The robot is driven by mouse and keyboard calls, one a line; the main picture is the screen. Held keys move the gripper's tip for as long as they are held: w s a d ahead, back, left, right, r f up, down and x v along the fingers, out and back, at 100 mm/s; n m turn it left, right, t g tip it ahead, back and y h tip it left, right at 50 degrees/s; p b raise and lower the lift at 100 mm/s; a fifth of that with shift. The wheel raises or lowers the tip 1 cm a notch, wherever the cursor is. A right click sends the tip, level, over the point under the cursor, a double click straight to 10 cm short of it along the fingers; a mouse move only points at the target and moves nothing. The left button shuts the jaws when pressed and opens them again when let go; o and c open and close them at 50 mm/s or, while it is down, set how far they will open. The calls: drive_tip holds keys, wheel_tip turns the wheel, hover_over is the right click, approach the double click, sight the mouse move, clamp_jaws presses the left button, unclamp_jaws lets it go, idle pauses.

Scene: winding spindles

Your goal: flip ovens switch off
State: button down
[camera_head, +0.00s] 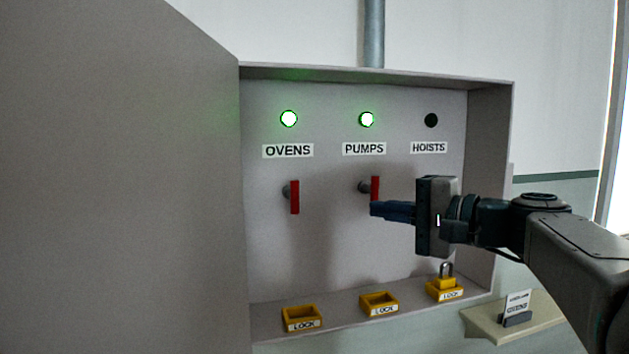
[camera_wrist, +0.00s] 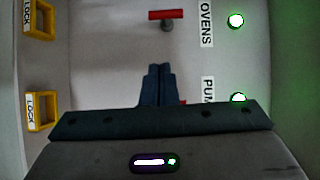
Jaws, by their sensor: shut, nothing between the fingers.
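The ovens switch (camera_head: 295,197) has a red handle standing upright on a grey pivot, under the OVENS label (camera_head: 288,151). The ovens lamp (camera_head: 289,118) is lit green. In the wrist view, which is turned sideways, the red ovens handle (camera_wrist: 168,14) lies beyond my fingertips. My gripper (camera_head: 374,208) is shut and empty, its fingers pointing left. It is right of the ovens switch and apart from it, by the lower end of the pumps switch (camera_head: 375,186). I cannot tell whether it touches the pumps handle. My closed fingers also show in the wrist view (camera_wrist: 160,68).
The pumps lamp (camera_head: 367,119) is lit green; the hoists lamp (camera_head: 431,120) is dark. The hoists switch is not visible. Yellow lock holders (camera_head: 302,319) line the cabinet's bottom ledge; a padlock (camera_head: 446,279) stands in the right one. The open door (camera_head: 120,180) fills the left.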

sight(295, 197)
drive_tip(key=shift+w+d+r+t+y, duration=0.1)
drive_tip(key=shift+d+r+t+y, duration=0.05)
drive_tip(key=shift+r, duration=0.45)
drive_tip(key=shift+w+d+r+t+y, duration=0.1)
drive_tip(key=shift+d+r+t+y, duration=0.05)
drive_tip(key=shift+r, duration=0.45)
drive_tip(key=s+a+p+x, duration=0.2)
drive_tip(key=p+x, duration=0.1)
drive_tip(key=x, duration=0.9)
drive_tip(key=shift+a+p, duration=0.25)
drive_tip(key=shift+p, duration=0.1)
